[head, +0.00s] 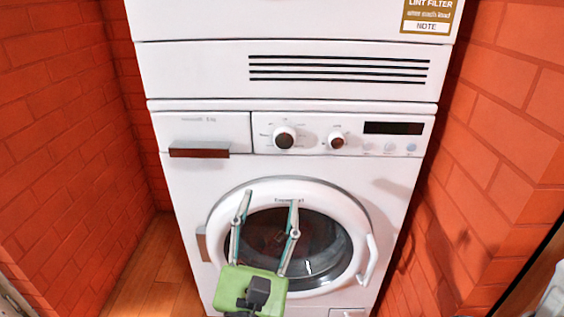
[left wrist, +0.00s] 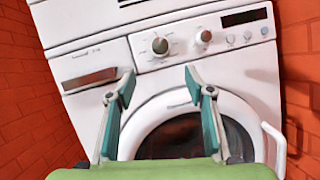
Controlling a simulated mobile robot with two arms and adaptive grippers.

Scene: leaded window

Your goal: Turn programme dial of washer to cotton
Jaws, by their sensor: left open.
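The white washer (head: 185,195) stands straight ahead, with its control panel across the top. The programme dial (head: 284,138) is the larger round knob left of the panel's middle; it also shows in the left wrist view (left wrist: 160,46). The markings around it are too small to read. My left gripper (head: 268,205) is open and empty, in front of the round door and below the dial in the head view. In the left wrist view its two fingers (left wrist: 158,80) stand apart, with the dial beyond and above the gap. My right gripper is not in view.
A smaller knob (head: 337,140) and a dark display (head: 393,128) sit right of the dial. A drawer with a brown handle (head: 199,152) is at left. A second white appliance (head: 200,60) stands on top. Red brick walls (head: 60,130) close in both sides.

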